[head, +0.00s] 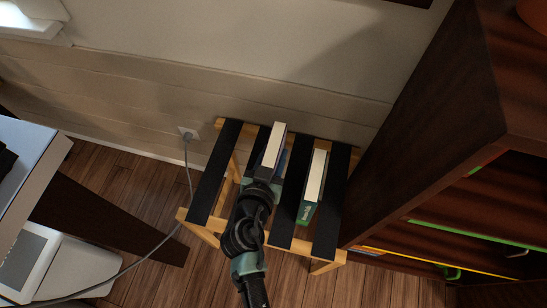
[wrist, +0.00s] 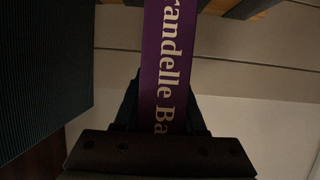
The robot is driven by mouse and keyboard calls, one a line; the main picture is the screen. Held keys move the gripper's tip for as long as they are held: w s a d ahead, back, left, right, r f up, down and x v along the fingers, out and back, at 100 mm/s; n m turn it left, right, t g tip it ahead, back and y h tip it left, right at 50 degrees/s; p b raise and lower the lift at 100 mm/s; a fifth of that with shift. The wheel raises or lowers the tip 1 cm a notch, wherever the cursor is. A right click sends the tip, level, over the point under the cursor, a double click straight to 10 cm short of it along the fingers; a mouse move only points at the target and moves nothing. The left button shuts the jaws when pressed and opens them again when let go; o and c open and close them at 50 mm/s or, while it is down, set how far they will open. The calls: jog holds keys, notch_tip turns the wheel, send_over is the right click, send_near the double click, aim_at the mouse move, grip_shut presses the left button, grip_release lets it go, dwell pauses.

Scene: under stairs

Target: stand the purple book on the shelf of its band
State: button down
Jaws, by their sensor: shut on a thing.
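The purple book (wrist: 166,60) fills the middle of the wrist view, its spine lettered "Crandelle Ba". My gripper (wrist: 162,108) is shut on it, with a dark finger on each side. In the head view the book (head: 271,150) stands over the slatted bench, its pale page edge facing up, and my gripper (head: 262,184) holds its near end. I cannot tell whether it touches the slats. The dark wooden shelf unit (head: 440,100) is at the right. A green band (head: 475,235) and a yellow band (head: 430,260) show on its shelf edges; no purple band is visible.
The bench (head: 212,180) has black slats on a light wood frame. A green book (head: 306,212) stands on it, right of my gripper. A cable (head: 189,170) runs from a wall socket at the left. A white-topped piece of furniture (head: 30,150) is at the left edge.

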jog(key=shift+f, duration=0.2)
jog(key=shift+f, duration=0.2)
jog(key=shift+c, duration=2.4)
grip_release()
jog(key=shift+r, duration=0.2)
jog(key=v, duration=1.2)
jog(key=shift+p, duration=0.4)
